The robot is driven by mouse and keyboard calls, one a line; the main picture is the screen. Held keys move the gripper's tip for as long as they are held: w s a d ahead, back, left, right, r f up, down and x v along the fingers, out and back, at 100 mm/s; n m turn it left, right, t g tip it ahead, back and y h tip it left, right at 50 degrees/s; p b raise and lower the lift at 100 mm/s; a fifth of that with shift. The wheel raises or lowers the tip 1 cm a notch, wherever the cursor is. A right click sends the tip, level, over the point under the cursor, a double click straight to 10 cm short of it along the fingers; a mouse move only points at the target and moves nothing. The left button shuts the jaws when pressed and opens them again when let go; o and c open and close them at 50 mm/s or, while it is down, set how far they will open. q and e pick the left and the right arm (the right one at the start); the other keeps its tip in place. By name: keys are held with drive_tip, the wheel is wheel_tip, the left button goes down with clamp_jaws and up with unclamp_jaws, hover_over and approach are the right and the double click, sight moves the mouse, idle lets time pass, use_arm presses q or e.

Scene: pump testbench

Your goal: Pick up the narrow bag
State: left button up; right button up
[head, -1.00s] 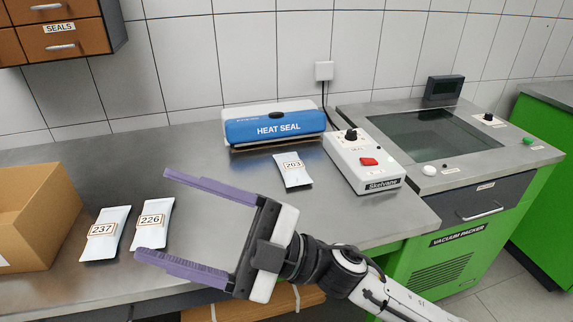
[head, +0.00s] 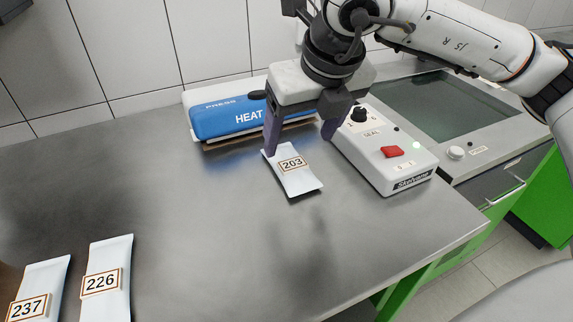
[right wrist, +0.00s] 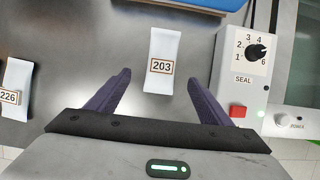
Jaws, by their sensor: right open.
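A slim white bag labelled 203 (head: 300,183) lies flat on the steel bench in front of the heat sealer. It also shows in the right wrist view (right wrist: 164,45). Two more white bags, 226 (head: 110,255) and 237 (head: 42,283), lie at the lower left; I cannot tell for sure which bag is narrowest. My right gripper (head: 300,141) is open with its purple fingers pointing down at the far end of bag 203. In the right wrist view the bag lies between the lines of the fingers (right wrist: 158,78), and nothing is held. My left gripper is not in view.
A blue heat sealer (head: 222,117) stands right behind bag 203. Its white control box (head: 385,165) with knob and red switch is close on the right. The vacuum packer (head: 480,145) is beyond it. The bench left and front of bag 203 is clear.

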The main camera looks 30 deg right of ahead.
sight(294, 168)
drive_tip(key=x, duration=0.4)
drive_tip(key=shift+s+f, duration=0.1)
drive_tip(key=shift+s, duration=0.05)
drive_tip(key=x, duration=0.5)
drive_tip(key=shift+s+d+f, duration=0.15)
drive_tip(key=shift+s+d, duration=0.05)
drive_tip(key=shift+s, duration=0.05)
drive_tip(key=shift+w+f, duration=0.1)
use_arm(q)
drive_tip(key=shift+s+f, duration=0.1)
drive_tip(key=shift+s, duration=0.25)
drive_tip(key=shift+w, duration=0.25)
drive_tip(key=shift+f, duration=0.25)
use_arm(e)
drive_tip(key=shift+f, duration=0.1)
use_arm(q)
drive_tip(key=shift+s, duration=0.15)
use_arm(e)
drive_tip(key=c, duration=1.3)
